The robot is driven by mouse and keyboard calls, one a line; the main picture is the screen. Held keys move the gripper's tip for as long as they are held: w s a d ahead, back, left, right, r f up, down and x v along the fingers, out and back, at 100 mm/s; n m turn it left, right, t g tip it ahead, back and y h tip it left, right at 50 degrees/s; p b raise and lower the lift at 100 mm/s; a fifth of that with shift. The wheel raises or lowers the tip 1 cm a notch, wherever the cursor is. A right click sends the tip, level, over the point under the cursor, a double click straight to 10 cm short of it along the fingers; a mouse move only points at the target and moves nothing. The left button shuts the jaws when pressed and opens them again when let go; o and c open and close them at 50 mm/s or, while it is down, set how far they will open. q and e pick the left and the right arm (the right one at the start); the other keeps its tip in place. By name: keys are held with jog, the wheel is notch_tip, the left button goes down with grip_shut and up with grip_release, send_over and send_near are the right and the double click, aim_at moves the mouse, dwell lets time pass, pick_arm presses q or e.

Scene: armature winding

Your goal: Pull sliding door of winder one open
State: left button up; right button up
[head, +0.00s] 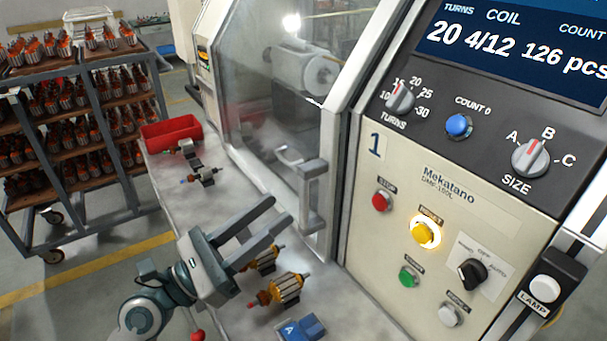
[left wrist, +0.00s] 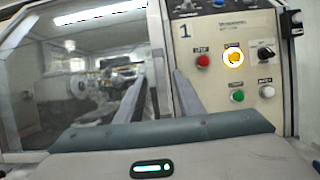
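The sliding door (head: 255,125) of winder one is a clear panel in a pale frame, and its right edge stands beside the control panel marked 1. A grey vertical handle (head: 312,195) sticks out near that edge. The door also fills the left of the left wrist view (left wrist: 75,85). My left gripper (head: 281,212) is open and empty, its two fingers pointing toward the handle from the lower left, apart from it. My right gripper is not in view.
The control panel (head: 400,235) with buttons and knobs stands right of the door. Armatures (head: 286,289) and a blue block (head: 301,328) lie on the table below my gripper. A red bin (head: 171,132) and more armatures lie farther back. A loaded rack (head: 75,115) stands left.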

aim_at(301, 191)
pick_arm(q)
jog(key=p+x, duration=0.2)
jog(key=x, duration=0.5)
jog(key=shift+a+p, duration=0.1)
jog(key=shift+p, duration=0.25)
jog(key=shift+w+d+r, duration=0.1)
jog(key=shift+w+d, duration=0.15)
jog(key=shift+d, duration=0.2)
grip_shut()
